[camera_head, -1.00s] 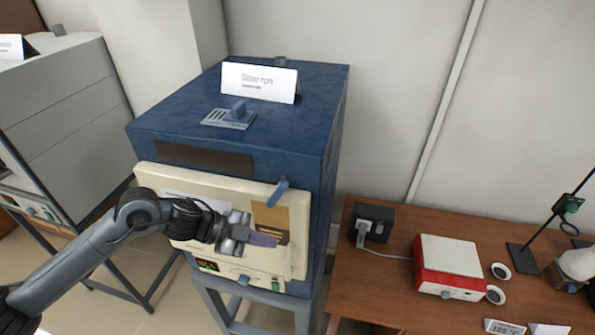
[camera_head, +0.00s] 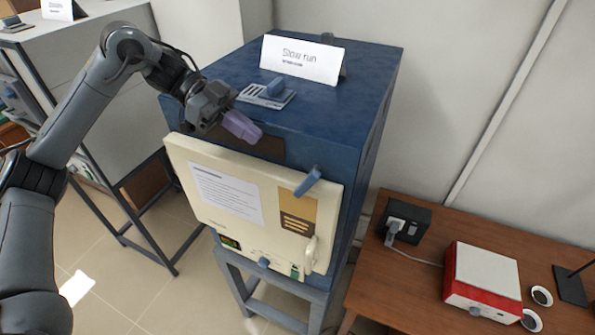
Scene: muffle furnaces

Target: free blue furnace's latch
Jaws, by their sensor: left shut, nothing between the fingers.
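The blue furnace (camera_head: 352,108) stands on a grey-blue stand, with its cream door (camera_head: 236,172) facing me and looking closed. Its blue latch (camera_head: 308,181) is a small lever at the door's upper right corner, tilted up to the right. A white handle (camera_head: 311,254) is at the door's lower right. My left gripper (camera_head: 243,127) comes in from the left, in front of the furnace's upper front edge, above the door and to the left of the latch. Its purple-grey fingers are shut and empty, apart from the latch. My right gripper is not in view.
A "Slow run" card (camera_head: 302,60) and a vent piece (camera_head: 268,93) are on the furnace top. A wooden table (camera_head: 402,295) at the right holds a black socket box (camera_head: 405,219) and a red-and-white device (camera_head: 484,282).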

